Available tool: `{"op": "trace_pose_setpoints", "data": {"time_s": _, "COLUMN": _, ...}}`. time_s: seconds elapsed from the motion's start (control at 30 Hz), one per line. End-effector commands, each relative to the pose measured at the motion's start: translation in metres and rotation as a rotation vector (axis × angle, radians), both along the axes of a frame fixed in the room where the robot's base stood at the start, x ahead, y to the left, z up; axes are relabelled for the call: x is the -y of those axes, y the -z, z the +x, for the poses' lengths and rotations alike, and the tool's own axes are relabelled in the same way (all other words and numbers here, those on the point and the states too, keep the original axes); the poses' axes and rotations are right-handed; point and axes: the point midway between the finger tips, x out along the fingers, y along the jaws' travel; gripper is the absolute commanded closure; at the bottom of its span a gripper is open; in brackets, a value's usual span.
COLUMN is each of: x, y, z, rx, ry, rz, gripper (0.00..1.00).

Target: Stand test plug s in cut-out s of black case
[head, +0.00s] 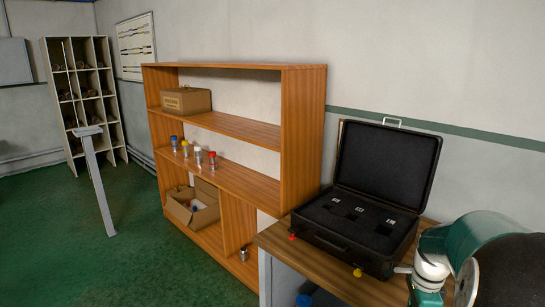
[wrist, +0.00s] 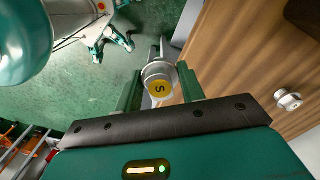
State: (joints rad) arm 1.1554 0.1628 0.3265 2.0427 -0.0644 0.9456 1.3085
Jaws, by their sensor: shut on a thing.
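In the wrist view my gripper (wrist: 160,92) is shut on a metal plug with a yellow end disc (wrist: 161,88) marked with a dark letter that looks like S. The plug is between the two green fingers, with the disc facing the camera. In the head view the black case (head: 335,243) stands open on a wooden-topped bench, lid raised at the back. Its dark foam (head: 345,218) has several small cut-outs with white labels, too small to read. My gripper and the held plug do not show in the head view.
A wooden shelf unit (head: 303,140) stands left of the bench (head: 355,285). It holds capped plugs (head: 198,155), cardboard boxes and a metal plug (head: 243,254) at the bottom. A grey stand (head: 97,185) is on the green floor. My arm fills the head view's lower right.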

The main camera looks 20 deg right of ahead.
Motion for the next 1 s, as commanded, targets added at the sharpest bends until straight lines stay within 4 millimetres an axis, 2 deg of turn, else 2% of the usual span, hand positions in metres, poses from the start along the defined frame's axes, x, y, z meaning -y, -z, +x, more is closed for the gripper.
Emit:
{"op": "trace_pose_setpoints", "data": {"time_s": 0.03, "x": -0.009, "y": 0.01, "z": 0.019, "rx": -0.001, "ry": -0.104, "rz": 0.005, "gripper": 0.84}}
{"op": "trace_pose_setpoints", "data": {"time_s": 0.17, "x": -0.038, "y": 0.037, "z": 0.07, "rx": -0.001, "ry": -0.419, "rz": 0.007, "gripper": 0.84}}
{"op": "trace_pose_setpoints", "data": {"time_s": 0.27, "x": -0.068, "y": 0.059, "z": 0.109, "rx": 0.0, "ry": -0.674, "rz": 0.006, "gripper": 0.84}}
{"op": "trace_pose_setpoints", "data": {"time_s": 0.4, "x": -0.117, "y": 0.091, "z": 0.156, "rx": 0.001, "ry": -1.014, "rz": 0.006, "gripper": 0.84}}
{"op": "trace_pose_setpoints", "data": {"time_s": 0.5, "x": -0.157, "y": 0.114, "z": 0.184, "rx": 0.001, "ry": -1.248, "rz": 0.006, "gripper": 0.84}}
{"op": "trace_pose_setpoints", "data": {"time_s": 0.63, "x": -0.214, "y": 0.142, "z": 0.214, "rx": 0.002, "ry": -1.542, "rz": 0.006, "gripper": 0.84}}
{"op": "trace_pose_setpoints", "data": {"time_s": 0.8, "x": -0.284, "y": 0.176, "z": 0.237, "rx": 0.001, "ry": -1.871, "rz": 0.005, "gripper": 0.84}}
{"op": "trace_pose_setpoints", "data": {"time_s": 0.9, "x": -0.313, "y": 0.189, "z": 0.244, "rx": 0.001, "ry": -2.002, "rz": 0.003, "gripper": 0.84}}
{"op": "trace_pose_setpoints", "data": {"time_s": 1.0, "x": -0.33, "y": 0.197, "z": 0.247, "rx": 0.002, "ry": -2.078, "rz": 0.001, "gripper": 0.84}}
